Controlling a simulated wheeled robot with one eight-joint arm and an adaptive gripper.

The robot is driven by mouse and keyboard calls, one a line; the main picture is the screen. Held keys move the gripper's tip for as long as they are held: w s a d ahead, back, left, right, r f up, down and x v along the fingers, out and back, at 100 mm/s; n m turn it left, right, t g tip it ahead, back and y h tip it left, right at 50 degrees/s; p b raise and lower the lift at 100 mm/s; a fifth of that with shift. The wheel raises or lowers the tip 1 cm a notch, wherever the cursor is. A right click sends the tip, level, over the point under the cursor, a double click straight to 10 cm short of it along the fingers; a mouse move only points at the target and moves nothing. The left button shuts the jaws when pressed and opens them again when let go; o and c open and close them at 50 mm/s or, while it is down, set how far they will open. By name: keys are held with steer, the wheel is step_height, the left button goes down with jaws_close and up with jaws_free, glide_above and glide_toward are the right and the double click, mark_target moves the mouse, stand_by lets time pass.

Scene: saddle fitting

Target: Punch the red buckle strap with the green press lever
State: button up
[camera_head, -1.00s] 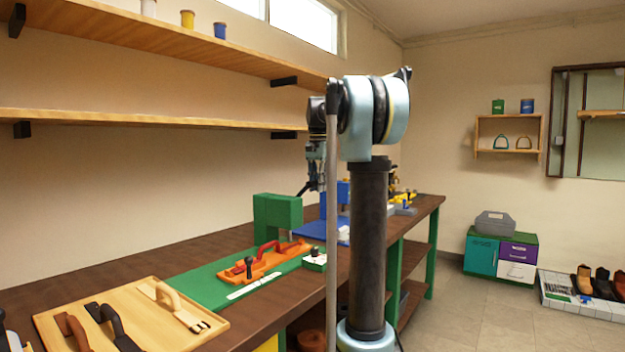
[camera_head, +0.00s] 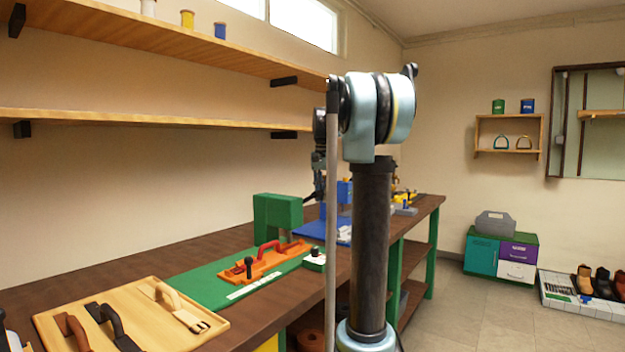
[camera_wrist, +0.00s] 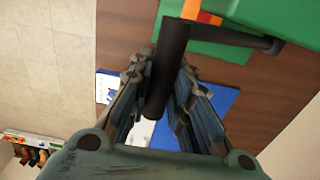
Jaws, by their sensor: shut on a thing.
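The green press (camera_head: 277,215) stands on the bench at the back of a green base (camera_head: 205,287). Its dark lever (camera_head: 309,198) sticks out to the right toward my gripper (camera_head: 319,187). In the wrist view the lever's black grip (camera_wrist: 172,50) lies between the fingers of my gripper (camera_wrist: 160,85), which are shut on it. A dark bar (camera_wrist: 235,38) runs from the grip to the green press at upper right. The red strap (camera_head: 268,248) lies on an orange fixture (camera_head: 262,266) in front of the press. My gripper hides part of the grip.
A wooden tray (camera_head: 70,310) with several straps sits at the near left. A blue mat (camera_head: 308,229) lies beyond the press. Shelves (camera_head: 150,118) run along the left wall. A small green box (camera_head: 315,260) stands at the base's right edge. Open floor lies to the right.

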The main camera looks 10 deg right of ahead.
steer(key=shift+s+f, duration=0.1)
steer(key=shift+f, duration=0.05)
steer(key=f, duration=0.1)
steer(key=s+d+f, duration=0.1)
steer(key=f, duration=0.2)
steer(key=shift+s+d, duration=0.15)
steer(key=shift+d, duration=0.05)
stand_by(0.5)
steer(key=shift+s+d+f, duration=0.15)
steer(key=shift+d+f, duration=0.05)
steer(key=shift+f, duration=0.7)
steer(key=shift+c, duration=0.2)
step_height(320, 180, down, 4)
steer(key=shift+s+d+f, duration=0.1)
steer(key=shift+d+f, duration=0.05)
steer(key=shift+f, duration=0.05)
stand_by(0.7)
